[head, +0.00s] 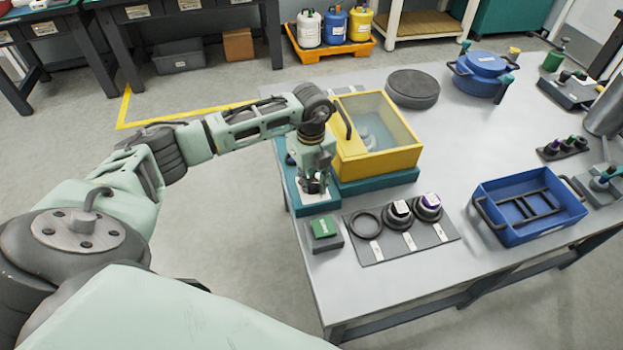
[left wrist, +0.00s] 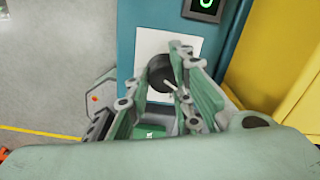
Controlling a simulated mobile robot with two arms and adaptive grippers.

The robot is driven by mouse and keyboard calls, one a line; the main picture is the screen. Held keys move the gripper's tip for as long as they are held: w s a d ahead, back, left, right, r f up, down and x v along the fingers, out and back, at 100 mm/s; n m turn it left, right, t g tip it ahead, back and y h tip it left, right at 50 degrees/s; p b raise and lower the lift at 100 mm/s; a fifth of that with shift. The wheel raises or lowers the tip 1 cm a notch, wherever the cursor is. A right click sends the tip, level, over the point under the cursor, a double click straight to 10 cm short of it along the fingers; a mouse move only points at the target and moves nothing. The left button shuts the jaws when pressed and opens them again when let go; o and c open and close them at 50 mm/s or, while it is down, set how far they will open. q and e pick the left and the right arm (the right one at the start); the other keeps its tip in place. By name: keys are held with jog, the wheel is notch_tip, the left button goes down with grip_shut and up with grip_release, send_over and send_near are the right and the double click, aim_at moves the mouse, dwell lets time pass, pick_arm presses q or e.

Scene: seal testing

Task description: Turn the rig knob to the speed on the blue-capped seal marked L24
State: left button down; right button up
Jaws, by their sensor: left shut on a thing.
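The test rig is a yellow box with a clear lid (head: 375,140) on a teal base, left of the table's middle. Its black round knob (left wrist: 159,72) sits on a white plate on the teal panel in the left wrist view. My left gripper (head: 317,187) is over that panel in the head view. In the left wrist view its fingers (left wrist: 178,90) are shut around the knob, hiding part of it. A display (left wrist: 206,5) above the plate shows a green 0.
On the grey mat (head: 377,250) are also a dark ring (head: 366,222) and a seal with a dark and white top (head: 400,208). A green-topped block (head: 324,229) is beside it. A blue tray (head: 510,232) stands to the right. Bare table lies between.

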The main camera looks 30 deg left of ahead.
pick_arm(q)
jog(key=shift+w+d+r, duration=0.2)
jog(key=shift+w+r, duration=0.1)
jog(key=shift+w, duration=0.05)
jog(key=m+b, duration=0.1)
jog(key=m, duration=0.1)
jog(key=shift+f+m, duration=0.15)
jog(key=shift+m, duration=0.25)
jog(key=m+b, duration=0.1)
jog(key=m, duration=0.1)
jog(key=shift+m, duration=0.3)
jog(key=c, duration=1.9)
grip_release()
jog(key=o, duration=0.6)
jog(key=shift+w+d, duration=0.1)
jog(key=shift+d, duration=0.05)
jog(key=o, duration=0.4)
jog(key=shift+s+a+f, duration=0.1)
jog(key=shift+s+a, duration=0.1)
